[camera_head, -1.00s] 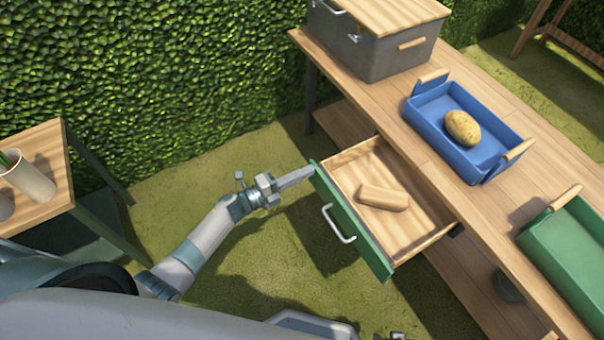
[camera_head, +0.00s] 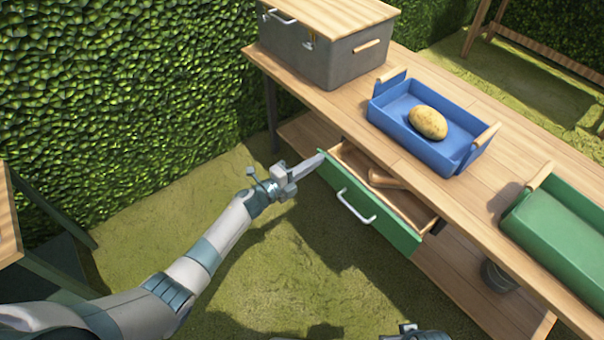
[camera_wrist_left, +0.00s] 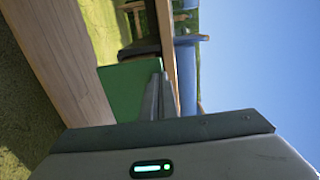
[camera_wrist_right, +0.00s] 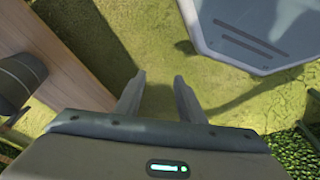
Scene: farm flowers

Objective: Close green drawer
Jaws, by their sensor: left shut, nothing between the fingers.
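The green drawer (camera_head: 375,215) stands partly open under the wooden table's top. In the left wrist view the green front (camera_wrist_left: 130,92) is close beside the shut fingers (camera_wrist_left: 160,82). My right gripper (camera_wrist_right: 159,80) is open and empty over the grass.
The wooden table (camera_head: 430,192) carries a grey box (camera_head: 325,62), a blue tray (camera_head: 395,130) with a potato (camera_head: 428,122), and a green tray (camera_head: 560,235). A dark pot (camera_head: 498,277) is on the lower shelf. Grass is clear before the drawer; a hedge is behind.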

